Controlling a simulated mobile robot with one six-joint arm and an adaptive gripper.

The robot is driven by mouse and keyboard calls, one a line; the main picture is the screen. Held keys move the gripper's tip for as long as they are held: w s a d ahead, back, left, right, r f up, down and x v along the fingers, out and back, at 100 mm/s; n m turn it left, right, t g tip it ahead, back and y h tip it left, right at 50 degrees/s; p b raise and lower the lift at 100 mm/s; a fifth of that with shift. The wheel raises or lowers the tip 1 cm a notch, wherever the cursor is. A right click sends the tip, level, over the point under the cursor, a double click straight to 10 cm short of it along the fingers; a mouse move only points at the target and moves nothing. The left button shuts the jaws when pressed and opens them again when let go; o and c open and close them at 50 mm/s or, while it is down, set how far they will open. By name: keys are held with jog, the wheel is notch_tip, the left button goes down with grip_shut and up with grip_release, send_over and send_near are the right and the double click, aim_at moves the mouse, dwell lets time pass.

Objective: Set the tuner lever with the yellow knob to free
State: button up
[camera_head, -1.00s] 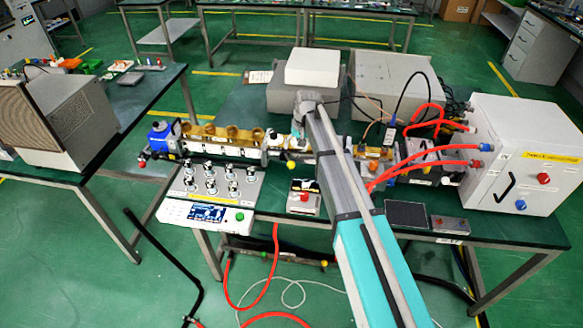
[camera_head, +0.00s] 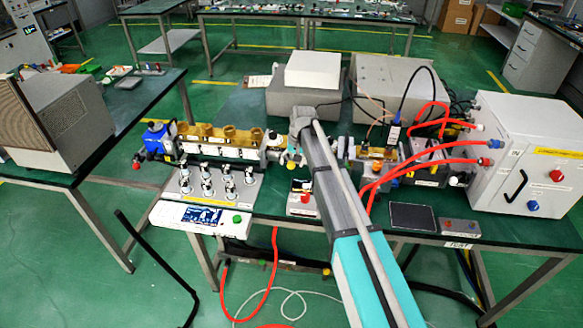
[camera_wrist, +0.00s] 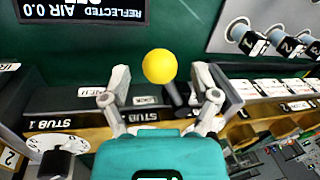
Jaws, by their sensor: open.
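The yellow knob (camera_wrist: 159,66) is a round ball on a short black tuner lever (camera_wrist: 176,96) in the wrist view. The lever tilts, with its knob up and to the left in the picture. My gripper (camera_wrist: 163,78) is open, with one finger on each side of the knob and lever. I see no clear contact. In the head view the yellow knob (camera_head: 291,166) shows just left of my arm, low on the tuner. My fingers are mostly hidden there.
Numbered stub dials, including one dial (camera_wrist: 58,160), lie close below and left in the wrist view. A dark display (camera_wrist: 84,11) and a panel with numbered switches (camera_wrist: 262,42) are above. A white cabinet (camera_head: 535,155) with red hoses stands right on the bench.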

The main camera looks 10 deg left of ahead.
jog(key=shift+a+f, duration=0.1)
jog(key=shift+f, duration=0.25)
grip_shut()
dwell(0.4)
